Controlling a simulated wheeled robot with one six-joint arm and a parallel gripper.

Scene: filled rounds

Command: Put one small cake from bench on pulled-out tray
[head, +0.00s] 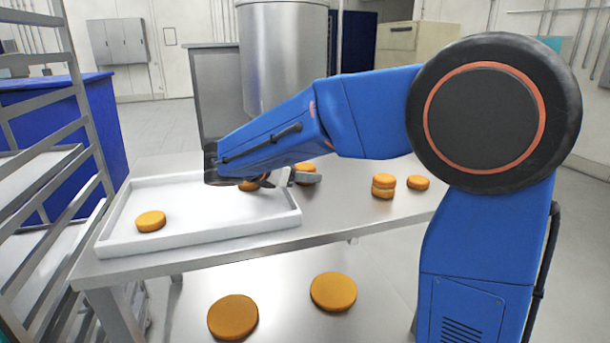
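A white shallow tray (215,236) lies level at the left end of the steel bench (345,222), beside the rack. One round orange-brown cake (151,221) lies in its front left part. My gripper (272,181) is low over the tray's right part, seen from the side. A cake (248,186) shows partly below my wrist; I cannot tell whether the fingers touch it. Another cake (304,168) is partly hidden behind the gripper, near the tray's right edge. On the bench to the right are a stack of two cakes (383,186) and a single cake (418,183).
A metal rack (85,130) with trays stands at the left. A large steel cylinder (283,60) stands behind the bench. The bench's front right is clear.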

